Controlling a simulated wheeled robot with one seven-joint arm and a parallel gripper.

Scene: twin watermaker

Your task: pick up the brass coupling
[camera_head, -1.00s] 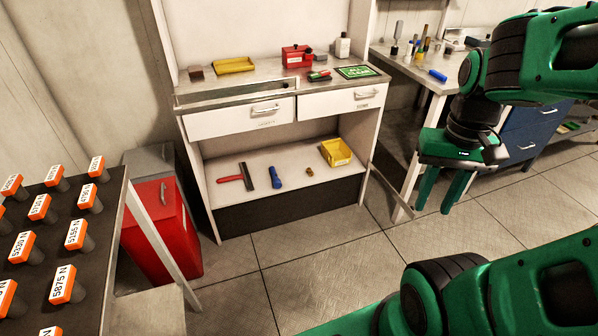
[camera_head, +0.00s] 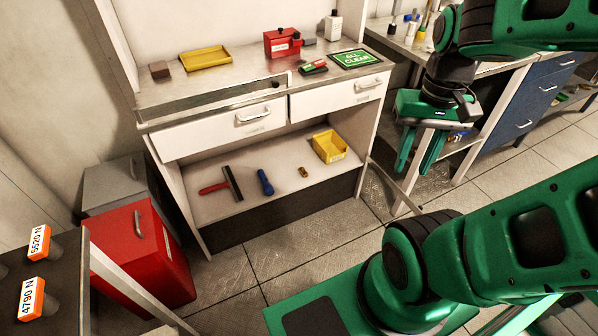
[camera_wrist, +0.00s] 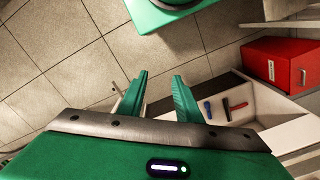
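A small brass-coloured piece (camera_head: 303,172), which looks like the brass coupling, lies on the lower shelf (camera_head: 285,196) of the white workbench. It sits between a blue tool and a yellow bin. My gripper (camera_head: 416,166) hangs in the air to the right of the bench, fingers pointing down, spread apart and empty. In the wrist view the open fingers of my gripper (camera_wrist: 162,92) show with floor and shelf beyond them. I cannot make out the brass piece in the wrist view.
The lower shelf also holds a red-handled scraper (camera_head: 224,186), the blue tool (camera_head: 265,182) and the yellow bin (camera_head: 330,146). The worktop and drawers (camera_head: 340,97) overhang the shelf. A red bin (camera_head: 145,256) stands left. Floor in front (camera_head: 310,251) is clear.

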